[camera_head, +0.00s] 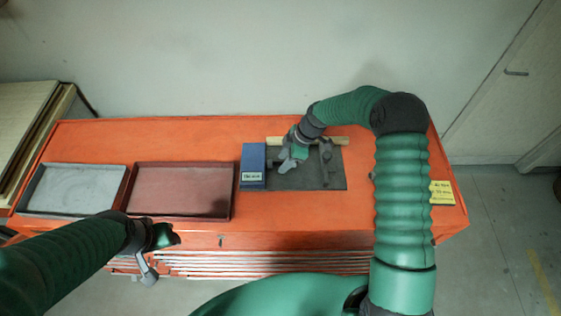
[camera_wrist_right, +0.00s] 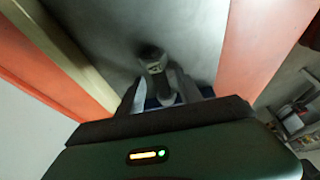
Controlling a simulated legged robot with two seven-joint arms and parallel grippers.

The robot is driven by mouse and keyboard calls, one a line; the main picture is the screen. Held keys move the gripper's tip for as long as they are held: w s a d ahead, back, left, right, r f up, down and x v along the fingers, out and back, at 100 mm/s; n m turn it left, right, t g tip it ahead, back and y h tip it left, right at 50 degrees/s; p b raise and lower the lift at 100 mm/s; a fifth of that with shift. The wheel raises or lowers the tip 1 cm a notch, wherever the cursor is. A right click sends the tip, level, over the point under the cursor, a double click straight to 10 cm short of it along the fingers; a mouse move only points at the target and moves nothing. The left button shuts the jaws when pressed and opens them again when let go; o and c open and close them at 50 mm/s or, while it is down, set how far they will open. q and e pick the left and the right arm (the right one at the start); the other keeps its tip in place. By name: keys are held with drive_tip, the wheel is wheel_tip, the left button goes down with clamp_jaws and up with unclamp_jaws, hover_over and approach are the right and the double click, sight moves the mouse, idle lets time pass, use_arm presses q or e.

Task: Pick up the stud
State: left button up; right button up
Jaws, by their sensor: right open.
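In the head view my right gripper (camera_head: 286,166) hangs over the left part of a dark grey mat (camera_head: 300,182), close beside a blue box (camera_head: 253,158). A grey metal part (camera_head: 327,160) stands on the mat to its right. In the right wrist view the fingers of my right gripper (camera_wrist_right: 160,92) are apart, and a grey metal piece with a rounded top (camera_wrist_right: 152,62) shows between and just beyond them. I cannot tell whether this piece is the stud, or whether the fingers touch it. My left gripper (camera_head: 150,262) is low at the bench's front edge; its jaws are unclear.
Two trays, one grey (camera_head: 72,190) and one dark red (camera_head: 180,190), take up the bench's left side. A wooden strip (camera_head: 335,141) lies along the mat's back edge. A yellow label (camera_head: 442,193) is at the right end. The orange bench top (camera_head: 290,210) is clear in front of the mat.

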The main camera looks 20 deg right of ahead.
drive_tip(key=shift+w+d+f, duration=0.1)
drive_tip(key=shift+d+f, duration=0.05)
drive_tip(key=shift+d, duration=0.45)
drive_tip(key=shift+c, duration=1.2)
drive_tip(key=shift+d, duration=0.15)
drive_tip(key=shift+c, duration=2.5)
drive_tip(key=shift+a, duration=0.55)
clamp_jaws()
drive_tip(key=shift+s+a, duration=0.2)
drive_tip(key=shift+a, duration=0.35)
drive_tip(key=shift+d, duration=0.35)
use_arm(q)
drive_tip(key=shift+d, duration=0.45)
drive_tip(key=shift+a, duration=0.25)
use_arm(e)
drive_tip(key=shift+w+a+r, duration=0.1)
drive_tip(key=shift+a+r, duration=0.1)
use_arm(q)
drive_tip(key=shift+w+d, duration=0.1)
use_arm(e)
drive_tip(key=shift+w+d, duration=0.1)
